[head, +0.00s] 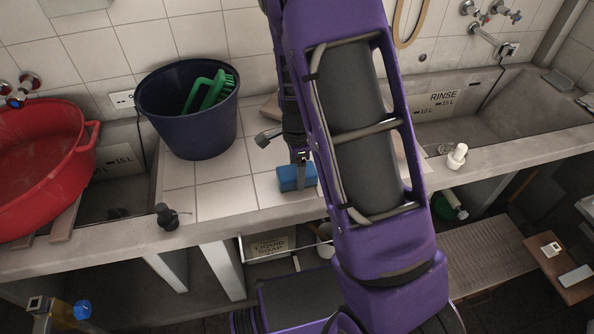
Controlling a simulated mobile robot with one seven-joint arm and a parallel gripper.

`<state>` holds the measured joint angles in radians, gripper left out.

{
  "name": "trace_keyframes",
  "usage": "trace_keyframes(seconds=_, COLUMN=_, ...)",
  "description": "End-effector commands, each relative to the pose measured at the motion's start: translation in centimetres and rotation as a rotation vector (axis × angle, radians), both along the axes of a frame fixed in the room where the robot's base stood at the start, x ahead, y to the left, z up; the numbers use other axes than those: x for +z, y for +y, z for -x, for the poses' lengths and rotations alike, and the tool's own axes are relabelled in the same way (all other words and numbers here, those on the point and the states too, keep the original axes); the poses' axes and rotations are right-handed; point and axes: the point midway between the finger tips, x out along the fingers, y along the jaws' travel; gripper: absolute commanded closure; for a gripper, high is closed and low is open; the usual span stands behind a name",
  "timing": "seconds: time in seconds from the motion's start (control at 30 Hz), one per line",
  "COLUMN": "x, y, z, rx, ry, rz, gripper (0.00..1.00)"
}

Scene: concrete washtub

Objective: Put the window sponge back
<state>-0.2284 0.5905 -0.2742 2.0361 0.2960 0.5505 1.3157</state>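A blue block (289,178), which looks like the window sponge, is at the tiled counter between the two basins, near its front edge. My gripper (301,182) points down at the block's right part, and one dark finger shows in front of its near side. The other finger is hidden, so I cannot tell whether the gripper is shut on the block. I also cannot tell whether the block rests on the tiles or is slightly above them.
A dark blue bucket (188,125) with a green brush (209,90) stands left on the tiles (228,196). A red tub (40,165) sits over the left basin. A white bottle (457,156) stands on the right ledge. My purple arm hides the middle.

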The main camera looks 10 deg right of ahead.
Motion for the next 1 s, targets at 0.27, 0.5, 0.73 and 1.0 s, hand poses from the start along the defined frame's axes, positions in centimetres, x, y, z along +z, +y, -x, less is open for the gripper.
trace_keyframes(seconds=0.27, x=-0.1, y=0.0, z=0.1, rx=0.0, ry=0.002, rz=0.0, gripper=0.0)
trace_keyframes(seconds=0.5, x=2.0, y=0.0, z=0.0, rx=0.001, ry=-0.001, rz=0.0, gripper=0.0)
trace_keyframes(seconds=0.73, x=7.0, y=0.0, z=-0.1, rx=0.001, ry=-0.004, rz=0.0, gripper=0.0)
trace_keyframes(seconds=1.0, x=11.3, y=0.0, z=0.0, rx=0.0, ry=0.0, rz=0.0, gripper=0.0)
